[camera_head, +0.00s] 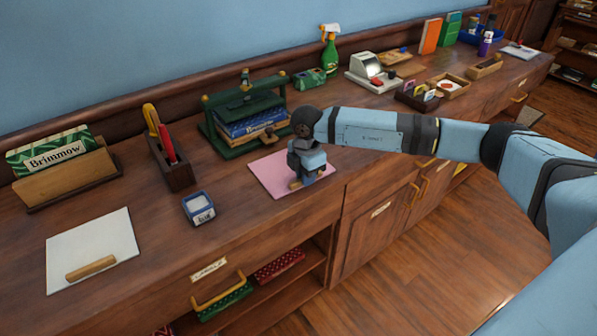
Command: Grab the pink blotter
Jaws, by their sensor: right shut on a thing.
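The pink blotter (268,176) is a flat pink sheet on the wooden counter, near its front edge and in front of the green press. My right gripper (303,181) points down over its right part, and its arm comes in from the right. It is shut on a small wooden piece of the blotter, which is mostly hidden by the gripper. The blotter looks flat on the counter. My left gripper is not in view.
A green press (244,118) with books stands just behind the blotter. A small square box (198,208) and a pen holder (170,165) are to its left. A white sheet (93,246) with a wooden bar lies further left. Drawers and open shelves are below.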

